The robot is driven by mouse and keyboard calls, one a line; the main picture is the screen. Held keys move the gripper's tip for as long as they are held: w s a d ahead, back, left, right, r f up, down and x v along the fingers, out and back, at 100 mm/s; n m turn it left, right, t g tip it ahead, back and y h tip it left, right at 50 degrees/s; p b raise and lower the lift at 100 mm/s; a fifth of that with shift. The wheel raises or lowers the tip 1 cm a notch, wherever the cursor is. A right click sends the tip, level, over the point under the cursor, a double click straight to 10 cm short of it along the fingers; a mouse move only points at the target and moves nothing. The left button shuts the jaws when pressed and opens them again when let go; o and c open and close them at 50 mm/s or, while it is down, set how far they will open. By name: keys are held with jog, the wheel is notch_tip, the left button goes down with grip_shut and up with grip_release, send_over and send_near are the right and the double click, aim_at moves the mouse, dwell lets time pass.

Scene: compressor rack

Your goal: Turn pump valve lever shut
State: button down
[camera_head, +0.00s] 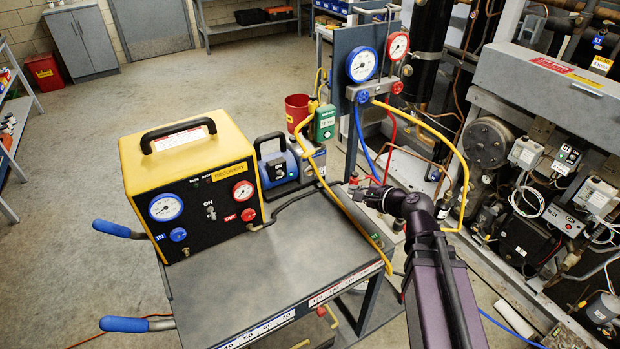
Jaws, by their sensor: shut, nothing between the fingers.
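The blue pump (284,168) with a black handle stands on the cart, just right of the yellow recovery machine. A yellow hose (336,196) runs by the pump's right end, where the fittings are crowded. I cannot make out the valve lever or its angle among them. My gripper (357,193) is shut and empty. It points left from the end of my dark arm and appears to the right of the pump, below the gauge panel, with a visible gap to the pump in the picture. Its depth relative to the pump is hard to tell.
The yellow recovery machine (205,180) fills the cart's left part. The cart top (280,255) is bare in front. A green gauge box (325,122) hangs above the pump's right end, before the gauge panel (352,40). Blue, red and yellow hoses hang near my gripper. The compressor rack (560,90) stands right.

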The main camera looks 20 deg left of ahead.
aim_at(307, 165)
jog(key=a+f+m+t+b, duration=0.1)
jog(key=a+m+b, duration=0.1)
jog(key=m+b, duration=0.1)
jog(key=w+a+f+m+t+y+b, duration=0.1)
jog(key=f+m+b, duration=0.1)
jog(key=m+b, duration=0.1)
jog(key=a+f+m+t+y+b, duration=0.1)
jog(key=a+m+b, duration=0.1)
jog(key=m+b, duration=0.1)
jog(key=shift+w+a+f+t+b, duration=0.2)
jog(key=shift+a+f+t+b, duration=0.1)
jog(key=shift+f+t, duration=0.1)
jog(key=m+b, duration=0.1)
jog(key=m+t, duration=0.1)
jog(key=a+f+m+b, duration=0.1)
jog(key=m, duration=0.1)
jog(key=shift+w+t+b, duration=0.25)
jog(key=shift+t+b, duration=0.05)
jog(key=shift+b, duration=0.05)
